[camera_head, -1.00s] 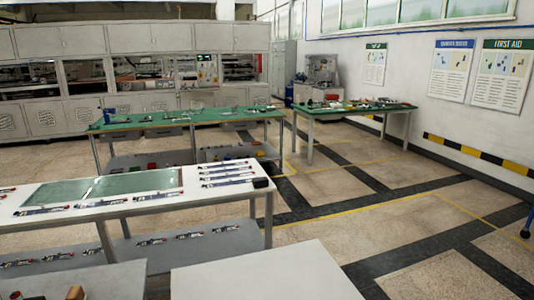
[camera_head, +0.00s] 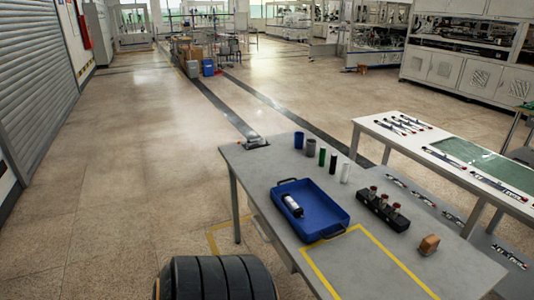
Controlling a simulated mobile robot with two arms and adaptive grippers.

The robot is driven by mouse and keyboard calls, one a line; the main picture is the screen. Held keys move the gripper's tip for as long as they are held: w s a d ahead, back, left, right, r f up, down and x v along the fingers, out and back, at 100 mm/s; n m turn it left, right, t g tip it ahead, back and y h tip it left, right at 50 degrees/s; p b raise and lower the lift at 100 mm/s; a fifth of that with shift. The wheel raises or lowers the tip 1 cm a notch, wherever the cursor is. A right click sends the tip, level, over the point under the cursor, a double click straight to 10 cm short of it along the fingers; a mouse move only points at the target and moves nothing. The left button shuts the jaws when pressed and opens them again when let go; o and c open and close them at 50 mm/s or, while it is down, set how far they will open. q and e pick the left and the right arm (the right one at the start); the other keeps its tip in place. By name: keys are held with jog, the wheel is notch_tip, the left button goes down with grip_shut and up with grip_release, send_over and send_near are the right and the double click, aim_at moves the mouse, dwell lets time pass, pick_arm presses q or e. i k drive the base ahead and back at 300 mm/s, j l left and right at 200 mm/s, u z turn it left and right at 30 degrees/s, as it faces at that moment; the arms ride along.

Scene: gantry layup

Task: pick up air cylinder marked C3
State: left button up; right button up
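Several slim silver-and-black cylinder parts (camera_head: 403,123) with small red ends lie in a group at the far end of the white table on the right. Another slim part (camera_head: 443,158) lies along the near side of the green mat, and one more (camera_head: 499,187) lies to its right. More slim parts (camera_head: 423,198) lie on the shelf below. Any markings are too small to read, so I cannot tell which one is C3. Neither of my grippers is in view.
The grey table (camera_head: 262,222) nearby holds a blue tray (camera_head: 335,215) with a white-and-black cylindrical object (camera_head: 292,206) in it. The white table (camera_head: 374,128) stands behind. Open floor (camera_head: 130,180) lies left.

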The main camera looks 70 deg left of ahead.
aim_at(286, 198)
jog(key=u, duration=2.05)
